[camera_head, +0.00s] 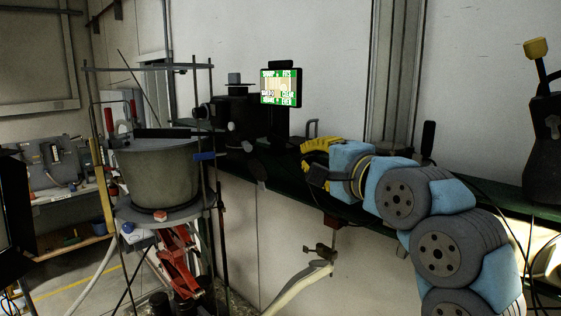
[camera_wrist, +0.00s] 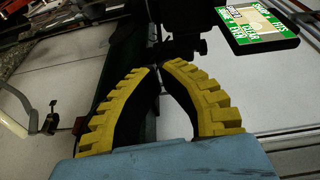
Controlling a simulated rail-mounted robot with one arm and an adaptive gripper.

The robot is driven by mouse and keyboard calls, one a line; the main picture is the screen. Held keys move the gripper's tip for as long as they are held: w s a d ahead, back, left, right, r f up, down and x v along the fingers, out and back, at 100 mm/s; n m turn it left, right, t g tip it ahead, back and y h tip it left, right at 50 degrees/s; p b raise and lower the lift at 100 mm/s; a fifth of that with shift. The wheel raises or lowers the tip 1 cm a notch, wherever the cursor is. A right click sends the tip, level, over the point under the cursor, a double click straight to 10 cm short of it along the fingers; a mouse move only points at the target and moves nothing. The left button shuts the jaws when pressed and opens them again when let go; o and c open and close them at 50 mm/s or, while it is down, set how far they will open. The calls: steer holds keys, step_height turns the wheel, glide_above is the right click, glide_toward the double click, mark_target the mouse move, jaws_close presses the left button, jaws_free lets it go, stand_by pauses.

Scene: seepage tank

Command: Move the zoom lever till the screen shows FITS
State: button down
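The screen (camera_head: 281,87) stands on a dark post above the bench; it also shows tilted in the wrist view (camera_wrist: 258,26). It has green panels at its top and bottom corners around a pale picture. Its top right label seems to read FITS, but the text is small. The dark camera body (camera_head: 234,115) is left of the screen. My gripper (camera_head: 306,155) points left over the bench, right of the camera body. In the wrist view its yellow fingers (camera_wrist: 158,68) come together at their tips. A thin dark thing shows near the tips; I cannot tell whether it is the zoom lever or is held.
A grey tank (camera_head: 155,172) stands in a rod frame at left, above a red jack (camera_head: 178,262). A green bench (camera_head: 355,211) runs along the wall under my arm. A clamp with a pale hose (camera_head: 319,262) hangs below it. A dark can (camera_head: 545,140) stands at far right.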

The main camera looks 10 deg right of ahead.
steer(key=w+a+p, duration=0.2)
steer(key=w+a, duration=0.5)
steer(key=w, duration=0.1)
steer(key=shift+w+a+f+p, duration=0.15)
steer(key=shift+a+f+p, duration=0.1)
steer(key=shift+a+p, duration=0.15)
stand_by(0.4)
